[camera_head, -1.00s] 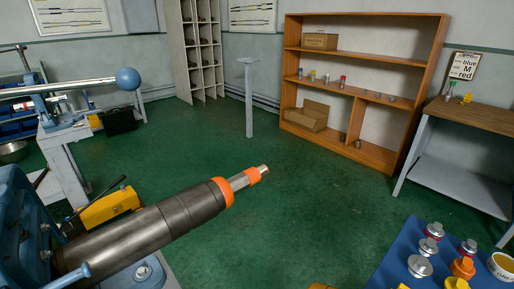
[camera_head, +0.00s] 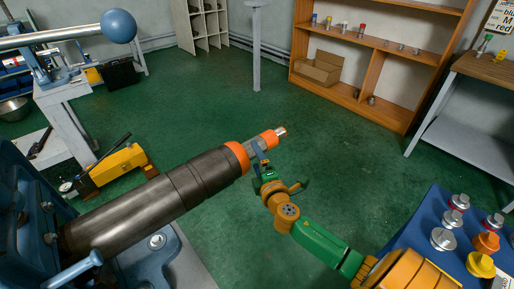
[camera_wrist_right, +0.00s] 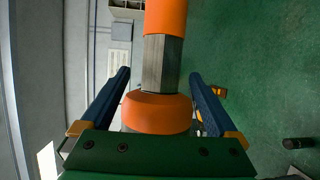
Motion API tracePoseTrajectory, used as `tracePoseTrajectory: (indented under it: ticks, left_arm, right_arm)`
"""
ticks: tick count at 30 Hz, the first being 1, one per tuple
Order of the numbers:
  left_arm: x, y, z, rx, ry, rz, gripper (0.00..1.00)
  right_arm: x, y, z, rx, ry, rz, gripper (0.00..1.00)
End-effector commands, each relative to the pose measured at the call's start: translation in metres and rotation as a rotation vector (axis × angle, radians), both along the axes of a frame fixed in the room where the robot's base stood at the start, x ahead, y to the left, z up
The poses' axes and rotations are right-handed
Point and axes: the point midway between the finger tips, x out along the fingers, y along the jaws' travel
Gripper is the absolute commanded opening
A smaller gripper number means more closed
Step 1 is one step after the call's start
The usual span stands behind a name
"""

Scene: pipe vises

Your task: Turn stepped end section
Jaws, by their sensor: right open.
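A dark grey stepped pipe (camera_head: 150,200) sticks out of the blue vise (camera_head: 30,220) at the left of the head view. Its stepped end section (camera_head: 262,143) has an orange collar, a bare metal flat part and an orange tip. My right gripper (camera_head: 260,160) is at this end section, coming from below right. In the right wrist view, the open fingers (camera_wrist_right: 160,85) stand on either side of the end section's grey flat part (camera_wrist_right: 161,62), with gaps on both sides. An orange collar (camera_wrist_right: 157,112) lies nearer the palm. My left gripper is not in view.
A blue-topped stand (camera_head: 410,230) with several metal, orange and yellow caps (camera_head: 443,239) is at the lower right. An orange shelf (camera_head: 385,85) stands at the back. The green floor between is clear.

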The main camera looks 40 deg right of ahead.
Motion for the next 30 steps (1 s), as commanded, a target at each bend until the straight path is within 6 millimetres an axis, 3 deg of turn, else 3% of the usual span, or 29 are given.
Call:
tracePoseTrajectory:
  ticks: [7, 18, 20, 28, 30]
  left_arm:
    - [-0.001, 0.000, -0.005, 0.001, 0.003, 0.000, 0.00]
    - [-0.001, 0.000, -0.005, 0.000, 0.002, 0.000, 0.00]
    - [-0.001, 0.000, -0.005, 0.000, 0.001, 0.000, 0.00]
    - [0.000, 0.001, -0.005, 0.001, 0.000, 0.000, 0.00]
    - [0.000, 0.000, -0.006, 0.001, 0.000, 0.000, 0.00]
  right_arm:
    - [0.038, -0.013, -0.005, 0.002, 0.000, -0.002, 0.95]
    - [0.047, -0.015, -0.006, 0.004, 0.002, 0.000, 0.95]
    - [0.047, -0.015, -0.006, 0.004, 0.002, 0.000, 0.81]
    - [0.047, -0.015, -0.006, 0.004, 0.002, 0.000, 0.09]
    - [0.047, -0.015, -0.006, 0.003, 0.001, 0.000, 0.09]
